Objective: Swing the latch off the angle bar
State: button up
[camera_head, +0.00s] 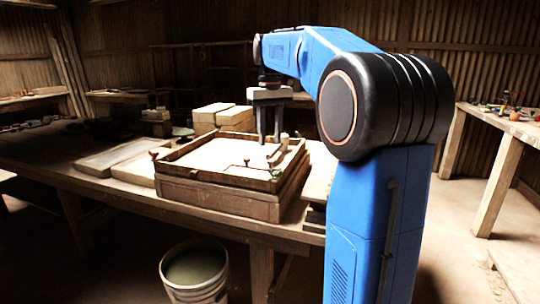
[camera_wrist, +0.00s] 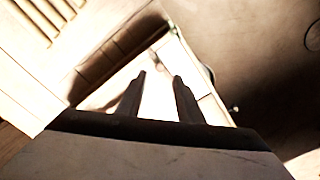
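The tile press is a low wooden box (camera_head: 218,198) with a raised rim around a pale surface, standing on the workbench in the head view. I cannot tell which of these is the latch or the angle bar. My gripper (camera_head: 270,140) points down over the right part of the press. In the wrist view its fingers (camera_wrist: 160,78) are apart with nothing between them.
Pale blocks (camera_head: 212,112) stand behind the press, and flat slabs (camera_head: 112,157) lie to its left on the workbench (camera_head: 40,165). A white bucket (camera_head: 194,274) stands on the floor in front. Another bench (camera_head: 508,126) with small items is at the right.

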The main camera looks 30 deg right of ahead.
notch_tip(320, 180, down, 7)
jog(key=shift+r, duration=0.2)
dwell(0.3)
grip_shut()
